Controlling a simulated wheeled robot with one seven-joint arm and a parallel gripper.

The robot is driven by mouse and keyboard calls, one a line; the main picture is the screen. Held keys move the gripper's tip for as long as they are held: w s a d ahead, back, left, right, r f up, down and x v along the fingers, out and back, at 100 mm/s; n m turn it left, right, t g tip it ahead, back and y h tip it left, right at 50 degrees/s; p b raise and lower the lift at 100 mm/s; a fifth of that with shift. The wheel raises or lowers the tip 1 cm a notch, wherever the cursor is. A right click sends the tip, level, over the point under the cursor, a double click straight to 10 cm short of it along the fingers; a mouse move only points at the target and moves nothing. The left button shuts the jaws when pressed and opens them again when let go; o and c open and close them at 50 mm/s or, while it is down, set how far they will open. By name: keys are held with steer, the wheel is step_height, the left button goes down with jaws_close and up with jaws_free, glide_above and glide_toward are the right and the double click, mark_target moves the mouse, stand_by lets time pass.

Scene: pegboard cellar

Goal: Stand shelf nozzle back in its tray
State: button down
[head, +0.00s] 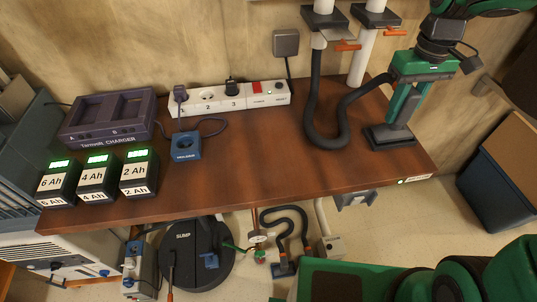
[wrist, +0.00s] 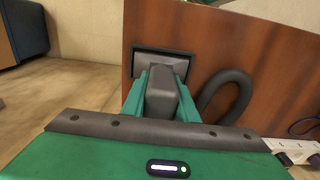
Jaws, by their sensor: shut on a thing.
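The shelf nozzle (wrist: 160,95) is a dark grey piece between the two green fingers of my gripper (wrist: 164,76) in the wrist view. In the head view my gripper (head: 402,112) reaches down at the right end of the bench, shut on the nozzle, whose lower part is mostly hidden by the fingers. A dark rectangular base (head: 389,138) lies directly under it; its rim also shows in the wrist view (wrist: 138,60). I take it for the tray, but cannot tell whether the nozzle is seated in it. A dark corrugated hose (head: 314,95) loops beside the gripper.
The brown bench (head: 255,165) has clear room in the middle. A white power strip (head: 215,98), a purple charger (head: 108,118), several batteries (head: 98,177) and a blue block (head: 186,146) stand left. Pipes with orange valves (head: 347,45) hang behind. A blue bin (head: 495,185) stands right.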

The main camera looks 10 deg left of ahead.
mark_target(412, 90)
steer(key=shift+f, duration=0.45)
stand_by(0.7)
steer(key=c, duration=0.8)
jaws_free()
steer(key=shift+c, duration=0.2)
steer(key=shift+r, duration=3.5)
